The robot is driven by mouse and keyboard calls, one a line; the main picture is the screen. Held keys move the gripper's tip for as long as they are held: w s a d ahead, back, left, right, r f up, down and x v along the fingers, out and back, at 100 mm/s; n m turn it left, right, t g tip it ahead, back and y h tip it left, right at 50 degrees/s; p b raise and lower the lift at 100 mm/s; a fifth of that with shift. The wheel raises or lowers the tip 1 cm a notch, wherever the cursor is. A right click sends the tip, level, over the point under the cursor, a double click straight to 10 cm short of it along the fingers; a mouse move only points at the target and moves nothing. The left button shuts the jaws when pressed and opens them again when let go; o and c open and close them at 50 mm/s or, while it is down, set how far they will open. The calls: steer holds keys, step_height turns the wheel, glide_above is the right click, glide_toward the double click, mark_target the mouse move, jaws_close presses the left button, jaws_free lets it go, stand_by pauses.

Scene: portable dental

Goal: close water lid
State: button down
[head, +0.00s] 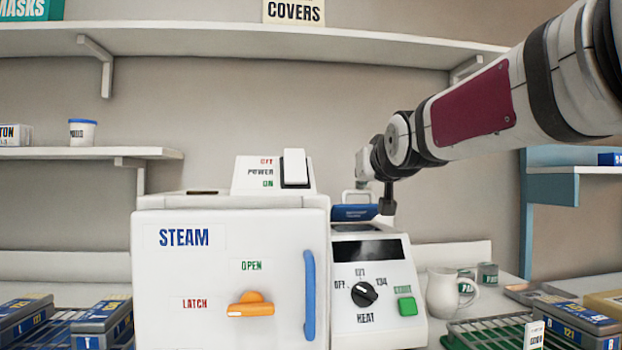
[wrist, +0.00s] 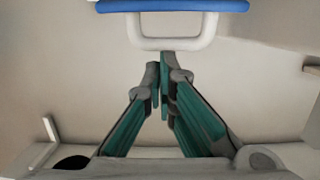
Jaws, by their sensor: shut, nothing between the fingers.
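The water lid (head: 352,212) is a blue piece on top of the right part of the white steam machine, behind the dial panel. A pale handle loop (head: 361,196) shows just above it. In the wrist view the lid's blue edge (wrist: 172,5) runs along the top, with its white handle (wrist: 172,42) below. I cannot tell the lid's exact tilt. My gripper (head: 386,207) points down at the lid's right side in the head view. In the wrist view my gripper (wrist: 164,78) is shut and empty, its fingertips just below the handle; contact is unclear.
The white steam machine (head: 232,290) has a blue door handle (head: 309,295) and an orange latch (head: 251,309). A power switch box (head: 262,176) stands on top, left of the lid. A white mug (head: 443,295) and a wire rack (head: 490,333) sit to the right. A shelf (head: 250,42) spans above.

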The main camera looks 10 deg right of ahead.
mark_target(371, 234)
steer(key=s+f+b, duration=0.1)
steer(key=f+b, duration=0.1)
steer(key=s+f+b, duration=0.1)
steer(key=shift+s+f+b, duration=0.35)
steer(key=shift+s+f, duration=0.05)
steer(key=shift+s+f+b, duration=0.35)
steer(key=shift+f+b, duration=0.35)
steer(key=shift+f, duration=0.15)
steer(key=shift+s+f+b, duration=0.3)
steer(key=shift+f+b, duration=0.35)
steer(key=shift+f, duration=0.15)
steer(key=shift+r, duration=0.25)
